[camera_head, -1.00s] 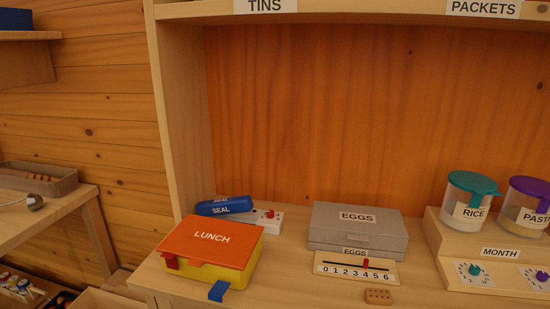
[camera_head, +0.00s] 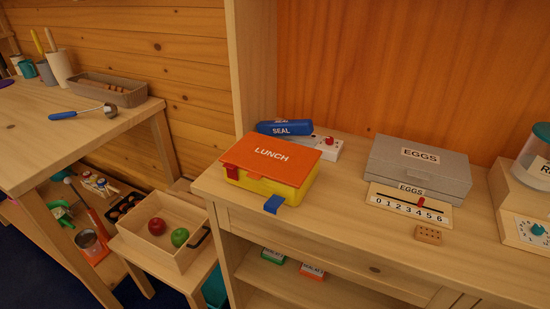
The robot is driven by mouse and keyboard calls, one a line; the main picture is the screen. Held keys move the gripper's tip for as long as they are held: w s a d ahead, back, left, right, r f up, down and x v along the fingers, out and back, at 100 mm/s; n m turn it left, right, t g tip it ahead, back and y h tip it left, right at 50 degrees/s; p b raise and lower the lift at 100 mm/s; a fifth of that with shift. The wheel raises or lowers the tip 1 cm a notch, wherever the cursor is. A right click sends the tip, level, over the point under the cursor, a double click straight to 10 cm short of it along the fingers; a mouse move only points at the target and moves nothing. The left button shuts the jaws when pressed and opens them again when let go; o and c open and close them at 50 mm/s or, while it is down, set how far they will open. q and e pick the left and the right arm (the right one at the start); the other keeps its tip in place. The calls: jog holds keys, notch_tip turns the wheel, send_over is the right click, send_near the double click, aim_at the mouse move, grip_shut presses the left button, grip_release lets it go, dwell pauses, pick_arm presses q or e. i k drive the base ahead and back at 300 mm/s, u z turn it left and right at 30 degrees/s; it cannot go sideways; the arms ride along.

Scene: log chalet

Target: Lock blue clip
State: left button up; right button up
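A lunch box (camera_head: 272,172) with an orange lid marked LUNCH and a yellow body stands near the left end of the wooden counter. Its lid lies down on the body. A blue clip (camera_head: 273,204) sticks outward at the lower front edge of the box, flipped out from the body rather than flat against it. A red clip (camera_head: 231,171) sits at the left front side, against the box. Neither of my grippers shows in the head view.
A blue SEAL device (camera_head: 284,128) stands behind the box. A grey EGGS carton (camera_head: 419,162), a number slider (camera_head: 408,203) and a small perforated block (camera_head: 428,235) are to the right. A wooden tray (camera_head: 165,249) with two apples stands lower left.

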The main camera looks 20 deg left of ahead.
aim_at(273, 204)
jog(key=z, duration=1.25)
jog(key=k, duration=1.3)
jog(key=u, duration=1.1)
